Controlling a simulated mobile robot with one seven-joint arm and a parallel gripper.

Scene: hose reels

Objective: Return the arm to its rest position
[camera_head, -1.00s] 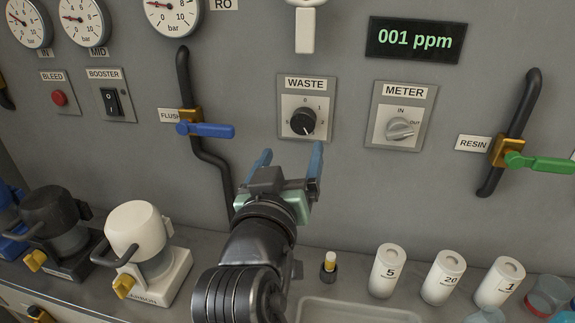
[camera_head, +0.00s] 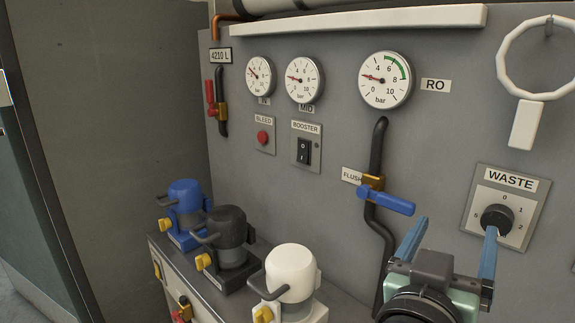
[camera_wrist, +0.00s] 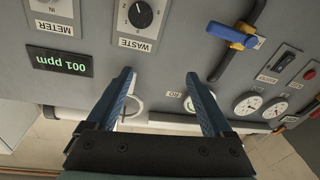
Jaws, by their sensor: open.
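My gripper (camera_head: 450,255) is at the lower right of the head view, with its two blue fingers apart and nothing between them. It points toward the grey panel (camera_head: 330,190), just below the WASTE knob (camera_head: 497,218). In the wrist view my gripper (camera_wrist: 165,95) is open and empty, and the panel appears upside down. A white ring with a tag (camera_wrist: 130,103) lies partly behind the left finger there. The rest of my arm is mostly out of view.
The blue FLUSH valve handle (camera_head: 387,200) juts out just left of my gripper. Blue (camera_head: 186,205), black (camera_head: 228,240) and white (camera_head: 292,275) filter housings stand on the bench at lower left. A white ring (camera_head: 540,60) hangs at upper right. Open floor shows at far left.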

